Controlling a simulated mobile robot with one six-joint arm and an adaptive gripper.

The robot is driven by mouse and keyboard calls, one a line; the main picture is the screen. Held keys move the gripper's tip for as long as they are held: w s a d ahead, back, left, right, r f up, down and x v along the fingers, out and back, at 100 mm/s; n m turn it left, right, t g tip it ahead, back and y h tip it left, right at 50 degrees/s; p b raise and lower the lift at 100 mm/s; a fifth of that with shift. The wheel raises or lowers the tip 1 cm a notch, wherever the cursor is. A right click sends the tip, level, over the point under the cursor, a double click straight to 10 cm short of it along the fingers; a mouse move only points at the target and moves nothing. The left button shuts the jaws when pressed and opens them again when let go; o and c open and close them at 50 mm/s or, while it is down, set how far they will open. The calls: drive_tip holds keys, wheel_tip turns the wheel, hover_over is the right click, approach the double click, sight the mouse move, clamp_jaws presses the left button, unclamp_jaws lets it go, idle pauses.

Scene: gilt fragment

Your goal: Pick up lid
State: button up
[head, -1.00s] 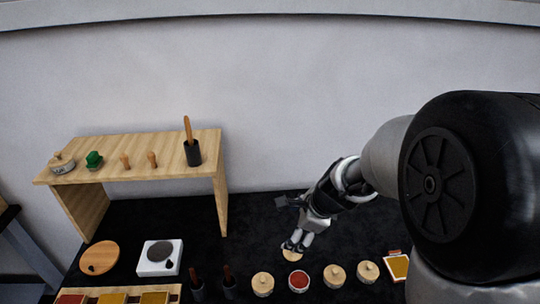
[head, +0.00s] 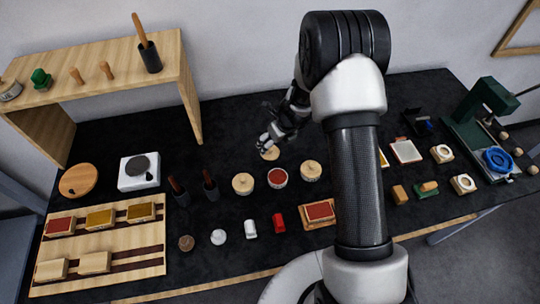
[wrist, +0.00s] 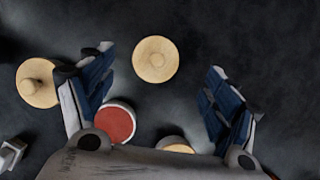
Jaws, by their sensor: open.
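A round wooden lid (head: 270,154) with a small central knob lies on the black table, behind an open round pot with red contents (head: 277,178). In the wrist view the lid (wrist: 156,60) is whole in sight between and just beyond my fingertips, and the red pot (wrist: 114,122) is beside the left finger. My gripper (head: 266,142) is just above and behind the lid; its fingers (wrist: 162,66) are wide apart and empty. The gap between fingertips and lid is hard to judge.
Lidded pots (head: 243,184) (head: 311,171) stand either side of the red pot. Dark cups with tools (head: 210,186) stand further left. A wooden shelf (head: 90,60) is at back left, a green press (head: 485,115) at right. The table behind the lid is clear.

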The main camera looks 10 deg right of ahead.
sight(271, 149)
drive_tip(key=shift+x, duration=1.05)
drive_tip(key=x, duration=0.1)
drive_tip(key=b+x, duration=0.2)
drive_tip(key=x, duration=0.1)
drive_tip(key=shift+s+f, duration=0.2)
drive_tip(key=shift+s, duration=0.1)
drive_tip(key=shift+w+a+f+b, duration=0.1)
drive_tip(key=shift+w+f+b, duration=0.2)
drive_tip(key=shift+f+b, duration=0.1)
drive_tip(key=shift+r, duration=0.1)
drive_tip(key=shift+s, duration=0.1)
drive_tip(key=c, duration=0.9)
drive_tip(key=shift+r, duration=0.1)
